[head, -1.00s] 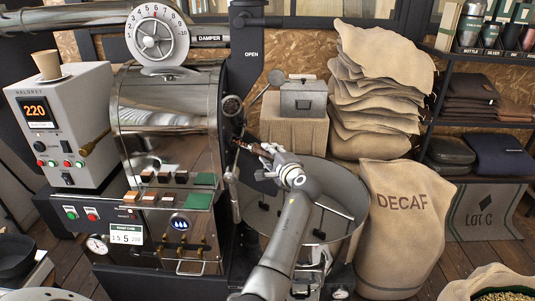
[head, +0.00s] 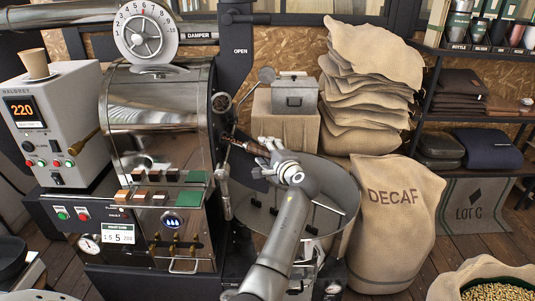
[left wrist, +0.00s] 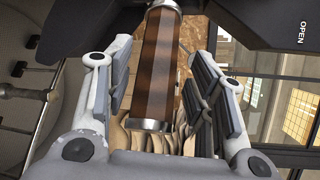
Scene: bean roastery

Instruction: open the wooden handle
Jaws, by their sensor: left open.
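The wooden handle (head: 246,146) is a dark brown grip at the right side of the roaster's front, below the dark column marked OPEN. In the left wrist view the handle (left wrist: 158,65) is a faceted brown bar with metal end collars. It lies between the two open fingers of my left gripper (left wrist: 155,85), with a gap showing on each side. In the head view my left gripper (head: 266,160) is at the handle's right end and partly covers it. Its fingers look apart, not closed on the wood. My right gripper is not in view.
The roaster drum (head: 150,110) stands left of the handle. The round cooling tray (head: 335,195) lies below and behind my arm. A grey box (head: 295,97) on a sack-covered stand is behind. A DECAF sack (head: 392,230) and stacked sacks (head: 365,90) fill the right.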

